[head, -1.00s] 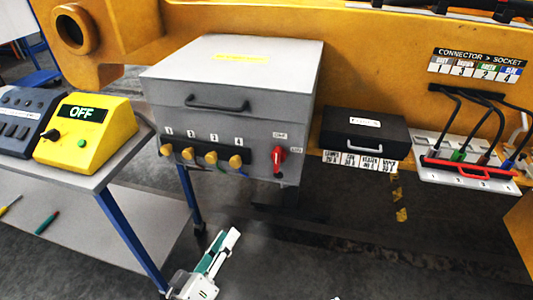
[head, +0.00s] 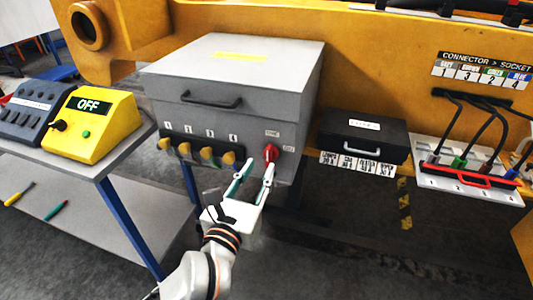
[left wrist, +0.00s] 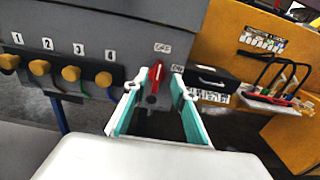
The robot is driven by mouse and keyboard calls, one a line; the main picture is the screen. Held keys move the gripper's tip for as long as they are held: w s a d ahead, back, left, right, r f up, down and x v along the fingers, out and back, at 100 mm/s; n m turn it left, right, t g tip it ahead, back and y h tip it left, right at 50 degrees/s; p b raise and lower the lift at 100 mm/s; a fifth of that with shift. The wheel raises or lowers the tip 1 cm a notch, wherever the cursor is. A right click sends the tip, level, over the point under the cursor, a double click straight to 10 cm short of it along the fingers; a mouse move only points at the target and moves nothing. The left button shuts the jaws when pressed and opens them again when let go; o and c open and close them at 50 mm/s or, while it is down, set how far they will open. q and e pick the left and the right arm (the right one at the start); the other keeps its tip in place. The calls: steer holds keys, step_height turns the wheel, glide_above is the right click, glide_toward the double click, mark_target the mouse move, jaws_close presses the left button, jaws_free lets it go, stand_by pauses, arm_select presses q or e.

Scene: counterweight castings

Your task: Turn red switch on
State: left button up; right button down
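The red switch (head: 270,153) is on the front of the grey box (head: 222,120), at the right end. In the left wrist view the red switch (left wrist: 155,75) stands about upright, with one small label above it and one to its right. My left gripper (head: 258,167) is open in front of and just below the switch, with its two fingers spread. In the left wrist view the switch shows between the fingertips of my left gripper (left wrist: 155,84), and I see no clear contact. A finger hides the switch's lower part in the head view. My right gripper is out of view.
Several yellow knobs (head: 207,153), numbered, sit left of the switch. A yellow console (head: 95,132) reading OFF stands on the left table. A black case (head: 362,136) and a panel with cables and a red handle (head: 470,171) are to the right.

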mark_target(267, 153)
arm_select(q)
steer(key=x, duration=0.7)
steer(key=shift+c, duration=0.2)
jaws_close()
steer(key=shift+f, duration=0.1)
